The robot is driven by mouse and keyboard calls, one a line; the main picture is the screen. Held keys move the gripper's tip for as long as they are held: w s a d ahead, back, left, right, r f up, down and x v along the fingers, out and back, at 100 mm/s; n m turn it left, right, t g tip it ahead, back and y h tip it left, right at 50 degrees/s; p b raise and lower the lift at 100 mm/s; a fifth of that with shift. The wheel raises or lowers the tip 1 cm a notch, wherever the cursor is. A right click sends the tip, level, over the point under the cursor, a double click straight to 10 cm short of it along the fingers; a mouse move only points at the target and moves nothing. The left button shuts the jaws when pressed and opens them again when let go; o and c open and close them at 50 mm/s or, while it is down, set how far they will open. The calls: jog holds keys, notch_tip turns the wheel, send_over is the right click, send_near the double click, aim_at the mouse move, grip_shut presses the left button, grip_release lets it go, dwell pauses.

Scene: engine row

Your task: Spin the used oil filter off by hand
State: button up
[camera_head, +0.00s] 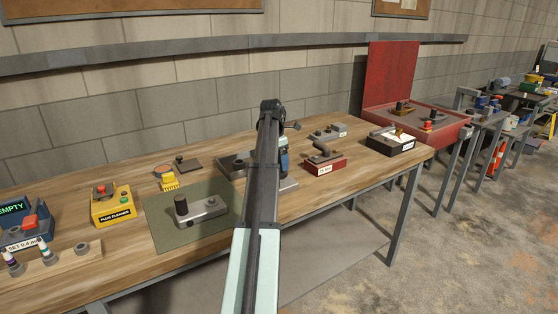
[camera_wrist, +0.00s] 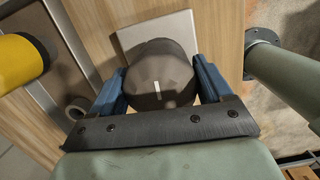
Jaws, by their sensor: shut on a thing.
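The used oil filter (camera_wrist: 158,76), a dark grey-brown canister with a faceted end and a short white mark, fills the middle of the wrist view. It sits against a pale square plate (camera_wrist: 133,36). My gripper (camera_wrist: 160,82) is shut on it, with one blue finger on each side. In the head view my gripper (camera_head: 277,150) is over the middle of the workbench, and my arm hides the filter there. The side of the filter facing the plate is hidden.
The workbench (camera_head: 120,262) holds a yellow PLUG CLEANER box (camera_head: 112,207), a green mat (camera_head: 165,235) with a grey part, a red box (camera_head: 325,165) and a black box (camera_head: 391,142). A red toolbox (camera_head: 425,119) stands at the right. A yellow cylinder (camera_wrist: 18,62) is left in the wrist view.

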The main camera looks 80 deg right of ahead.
jog(key=shift+c, duration=1)
jog(key=n, duration=0.3)
jog(key=n+t, duration=0.1)
jog(key=n, duration=0.3)
jog(key=shift+w+h, duration=0.1)
jog(key=shift+h, duration=0.2)
jog(key=shift+d, duration=0.1)
jog(key=o, duration=1.3)
jog(key=shift+c, duration=0.2)
jog(key=shift+r, duration=0.1)
